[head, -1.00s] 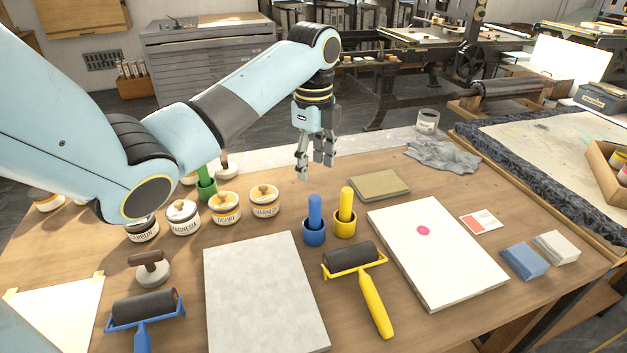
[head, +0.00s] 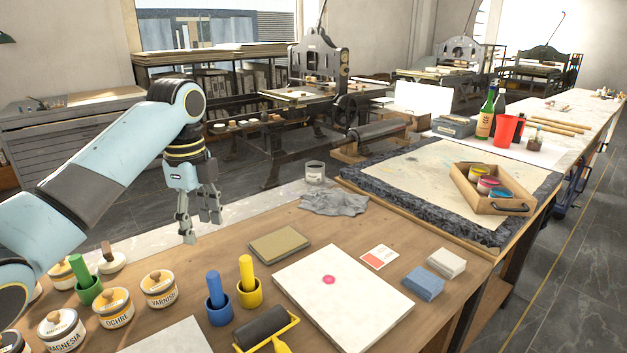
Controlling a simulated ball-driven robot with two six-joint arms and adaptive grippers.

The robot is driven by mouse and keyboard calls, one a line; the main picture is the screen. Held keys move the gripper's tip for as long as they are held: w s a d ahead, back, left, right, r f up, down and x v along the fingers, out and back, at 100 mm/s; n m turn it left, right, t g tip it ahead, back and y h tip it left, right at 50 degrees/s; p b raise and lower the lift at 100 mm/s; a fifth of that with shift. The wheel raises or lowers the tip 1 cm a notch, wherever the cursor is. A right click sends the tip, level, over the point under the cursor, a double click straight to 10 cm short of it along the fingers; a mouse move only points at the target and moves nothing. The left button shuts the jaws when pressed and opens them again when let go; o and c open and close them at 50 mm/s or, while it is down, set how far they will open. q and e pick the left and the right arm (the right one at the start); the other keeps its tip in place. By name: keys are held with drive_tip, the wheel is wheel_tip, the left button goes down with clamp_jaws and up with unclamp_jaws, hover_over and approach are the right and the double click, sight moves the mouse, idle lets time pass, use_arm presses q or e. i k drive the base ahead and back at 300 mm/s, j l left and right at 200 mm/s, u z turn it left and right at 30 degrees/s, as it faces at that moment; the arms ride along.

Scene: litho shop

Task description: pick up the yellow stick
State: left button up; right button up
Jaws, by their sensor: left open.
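The yellow stick (head: 246,270) stands upright in a yellow cup (head: 249,294) on the wooden table. A blue stick (head: 214,287) in a blue cup (head: 219,312) stands just left of it. A green stick (head: 80,270) in a green cup (head: 89,292) is farther left. My left gripper (head: 200,236) is open and empty, pointing down above the table's far edge, behind and left of the yellow stick and apart from it. My right gripper is not in view.
A roller (head: 262,328) lies in front. A white slab (head: 343,292), an olive block (head: 280,245) and a grey cloth (head: 334,202) lie to the right and behind.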

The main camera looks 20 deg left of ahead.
sight(246, 264)
drive_tip(key=k+l, duration=0.75)
drive_tip(key=l, duration=0.2)
